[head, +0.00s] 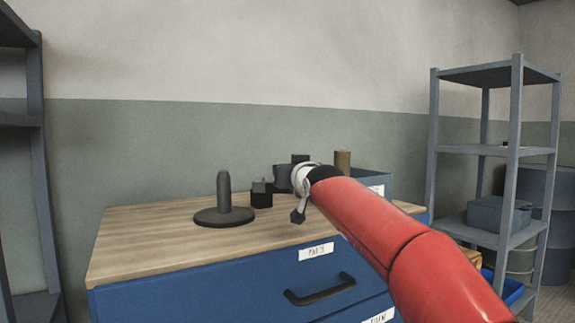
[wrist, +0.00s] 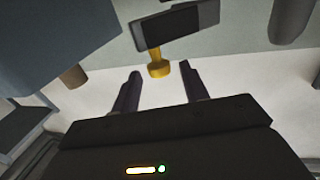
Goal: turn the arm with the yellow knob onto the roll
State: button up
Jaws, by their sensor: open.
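The yellow knob (wrist: 158,69) shows in the wrist view, on the underside of a dark block-like arm (wrist: 176,24) as pictured. My gripper (wrist: 160,74) is open, with one dark finger on each side of the knob in the picture. I cannot tell whether the knob is between the fingers in depth, and no contact shows. In the head view my red arm reaches over the bench and hides the knob. A brown cylinder (head: 342,160), possibly the roll, stands beyond my wrist; a brown cylinder end (wrist: 73,76) also shows in the wrist view.
A dark grey post on a round base (head: 224,215) stands on the wooden bench top (head: 150,228), with a small black block (head: 261,194) near it. A blue-grey bin (head: 374,180) is behind my arm. Shelves stand at both sides. The bench's left front is clear.

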jog(key=shift+p+x, duration=0.3)
jog(key=shift+x, duration=0.95)
grip_shut()
